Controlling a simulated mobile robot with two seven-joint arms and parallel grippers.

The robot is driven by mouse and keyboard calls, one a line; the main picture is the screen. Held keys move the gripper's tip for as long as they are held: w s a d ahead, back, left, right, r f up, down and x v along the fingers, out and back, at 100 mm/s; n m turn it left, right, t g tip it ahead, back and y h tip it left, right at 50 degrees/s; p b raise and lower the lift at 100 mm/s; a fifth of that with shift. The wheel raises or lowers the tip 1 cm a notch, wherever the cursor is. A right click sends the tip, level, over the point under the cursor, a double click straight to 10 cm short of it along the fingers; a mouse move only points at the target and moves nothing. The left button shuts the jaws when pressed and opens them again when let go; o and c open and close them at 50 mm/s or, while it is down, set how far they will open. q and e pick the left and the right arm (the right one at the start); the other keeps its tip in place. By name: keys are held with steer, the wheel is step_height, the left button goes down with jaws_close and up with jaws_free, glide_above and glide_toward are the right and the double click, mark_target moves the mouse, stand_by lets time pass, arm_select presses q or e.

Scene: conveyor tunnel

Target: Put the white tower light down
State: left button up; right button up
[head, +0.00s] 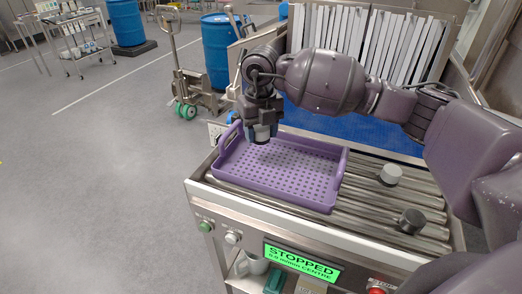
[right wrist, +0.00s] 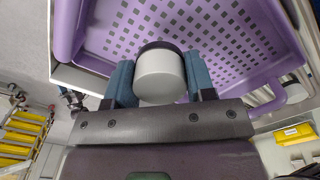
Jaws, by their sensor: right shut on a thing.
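My right gripper (head: 262,131) points down over the left end of the purple tray (head: 318,199). It is shut on the white tower light (right wrist: 160,77), a short white cylinder with a dark band at its far end. The two blue-grey fingers grip its sides in the right wrist view. The perforated tray floor (right wrist: 228,35) shows behind it. In the head view the light is mostly hidden by the fingers, and I cannot tell if it touches the tray floor. My left gripper is not in view.
The tray sits on a roller conveyor (head: 374,205). A light grey cylinder (head: 391,175) and a dark cylinder (head: 411,221) stand on the rollers right of the tray. White strip curtains (head: 365,42) hang behind. A green display (head: 301,263) reads STOPPED. The visible tray floor is empty.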

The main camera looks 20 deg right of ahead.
mark_target(261, 160)
steer(key=shift+f, duration=3.4)
steer(key=shift+f, duration=0.1)
steer(key=o, duration=1.1)
